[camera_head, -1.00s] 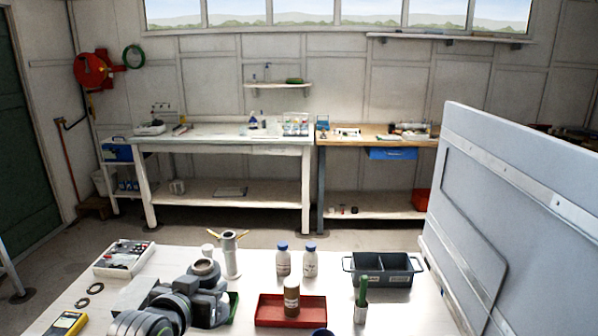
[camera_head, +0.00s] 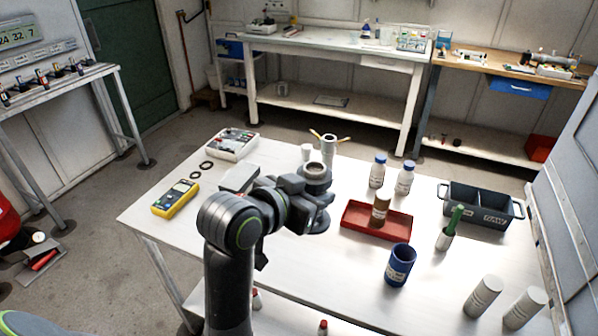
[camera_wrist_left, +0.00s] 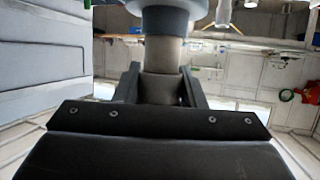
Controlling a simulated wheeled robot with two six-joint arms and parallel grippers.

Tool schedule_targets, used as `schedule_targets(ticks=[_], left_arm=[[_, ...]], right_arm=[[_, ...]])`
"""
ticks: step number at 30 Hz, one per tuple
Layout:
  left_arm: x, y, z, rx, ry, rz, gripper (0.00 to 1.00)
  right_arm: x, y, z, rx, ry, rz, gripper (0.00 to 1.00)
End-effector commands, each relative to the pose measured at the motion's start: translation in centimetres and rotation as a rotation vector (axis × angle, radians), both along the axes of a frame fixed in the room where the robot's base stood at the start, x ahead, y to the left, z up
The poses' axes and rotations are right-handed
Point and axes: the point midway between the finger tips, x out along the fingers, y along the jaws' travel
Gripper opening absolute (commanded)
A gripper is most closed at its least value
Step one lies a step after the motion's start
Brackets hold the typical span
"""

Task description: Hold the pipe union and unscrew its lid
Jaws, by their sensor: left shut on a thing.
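My left gripper (camera_head: 303,186) is at the far middle of the white table and is shut on the pipe union (camera_head: 316,168). The union shows as a grey ring with a brownish centre, facing up. In the left wrist view the fingers (camera_wrist_left: 162,88) close on both sides of its tan cylindrical body (camera_wrist_left: 163,60). A blue-grey collar (camera_wrist_left: 163,22) sits above the tan part. I cannot tell where the lid ends and the body begins. The gripper hides much of the union in the head view. My right gripper is not in view.
Behind the union stands a grey post with yellow handles (camera_head: 329,148). To the right are a red tray (camera_head: 360,226) with a brown bottle, a blue cup (camera_head: 400,265) and a dark bin (camera_head: 476,207). A yellow meter (camera_head: 176,197) lies left. The right front is partly clear.

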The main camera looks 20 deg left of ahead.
Motion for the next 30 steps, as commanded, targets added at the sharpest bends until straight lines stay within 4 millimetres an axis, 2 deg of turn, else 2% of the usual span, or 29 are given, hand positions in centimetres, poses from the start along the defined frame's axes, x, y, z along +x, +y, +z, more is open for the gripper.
schedule_targets(ticks=[18, 25, 30], left_arm=[[-3.7, -11.1, -6.1, -0.007, -0.001, -0.691, 0.00], [-4.0, -12.6, -7.0, -0.004, -0.003, -0.788, 0.00], [-2.0, -11.4, -7.8, -0.002, 0.000, -0.680, 0.00]], right_arm=[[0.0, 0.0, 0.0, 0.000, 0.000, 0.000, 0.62], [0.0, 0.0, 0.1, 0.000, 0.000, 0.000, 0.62], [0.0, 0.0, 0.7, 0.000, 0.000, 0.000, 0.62]])
